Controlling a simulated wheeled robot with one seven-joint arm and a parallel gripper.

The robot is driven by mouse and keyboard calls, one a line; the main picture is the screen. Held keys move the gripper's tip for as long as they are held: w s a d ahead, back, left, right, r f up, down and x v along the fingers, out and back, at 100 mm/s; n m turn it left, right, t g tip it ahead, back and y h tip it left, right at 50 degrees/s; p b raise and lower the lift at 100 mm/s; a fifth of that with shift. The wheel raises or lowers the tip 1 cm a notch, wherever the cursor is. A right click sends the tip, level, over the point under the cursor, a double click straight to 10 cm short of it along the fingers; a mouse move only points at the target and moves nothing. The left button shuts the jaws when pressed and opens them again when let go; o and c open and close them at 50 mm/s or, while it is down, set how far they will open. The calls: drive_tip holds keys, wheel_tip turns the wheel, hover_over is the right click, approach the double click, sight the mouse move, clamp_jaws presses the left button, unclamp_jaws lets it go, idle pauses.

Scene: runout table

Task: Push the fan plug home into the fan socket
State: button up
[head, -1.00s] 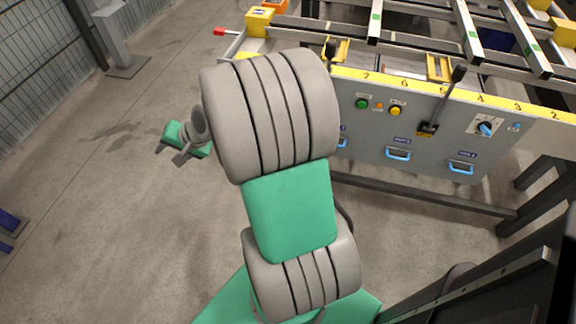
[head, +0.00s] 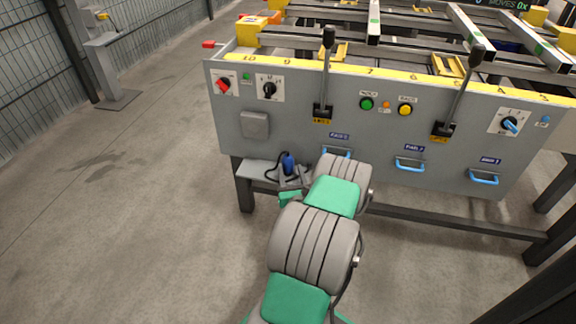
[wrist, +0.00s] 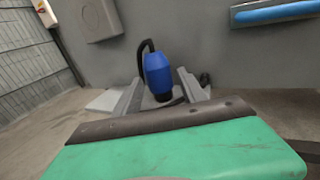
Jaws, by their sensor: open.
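The fan plug (head: 288,163) is blue with a dark lower end. It stands roughly upright by a small grey shelf (head: 258,170) at the panel's lower left, with a black cable looping from its top. In the wrist view the plug (wrist: 158,72) appears between the two grey fingers of my gripper (wrist: 160,88). The fingers are apart; I cannot tell whether either touches it. In the head view my gripper (head: 296,181) is at the shelf, partly hidden by my arm. A grey square box (head: 255,124) on the panel above, probably the fan socket, shows no opening.
The grey panel (head: 300,125) carries a red switch (head: 223,85), a black knob (head: 269,89), levers and blue handles (head: 410,164). A table leg (head: 243,186) stands below the shelf.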

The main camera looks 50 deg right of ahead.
sight(289, 168)
drive_tip(key=x, duration=0.4)
drive_tip(key=shift+w+d+b, duration=0.2)
drive_tip(key=shift+w+b, duration=0.1)
drive_tip(key=shift+w, duration=0.05)
drive_tip(key=shift+r, duration=0.1)
clamp_jaws()
